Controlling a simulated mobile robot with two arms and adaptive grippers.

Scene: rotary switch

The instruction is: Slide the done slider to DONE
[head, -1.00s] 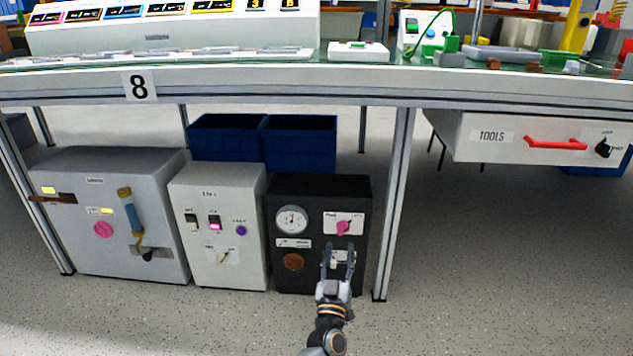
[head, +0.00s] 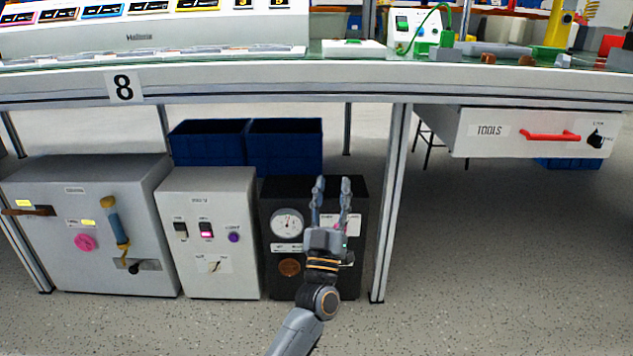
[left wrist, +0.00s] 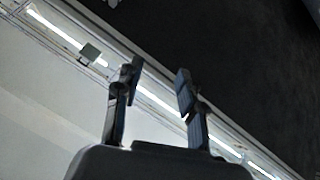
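My left gripper (head: 331,188) is open and empty, its fingers pointing up in front of the black box (head: 272,250) under the table. It hides much of that box's right side, including most of its pink knob. In the left wrist view the two fingers (left wrist: 156,74) are apart with nothing between them. I cannot make out which control is the done slider; the labels are too small to read. My right gripper is not in view.
A large grey box (head: 48,250) stands at the left. Blue crates (head: 208,145) are behind the boxes. A table leg (head: 388,200) stands right of the black box.

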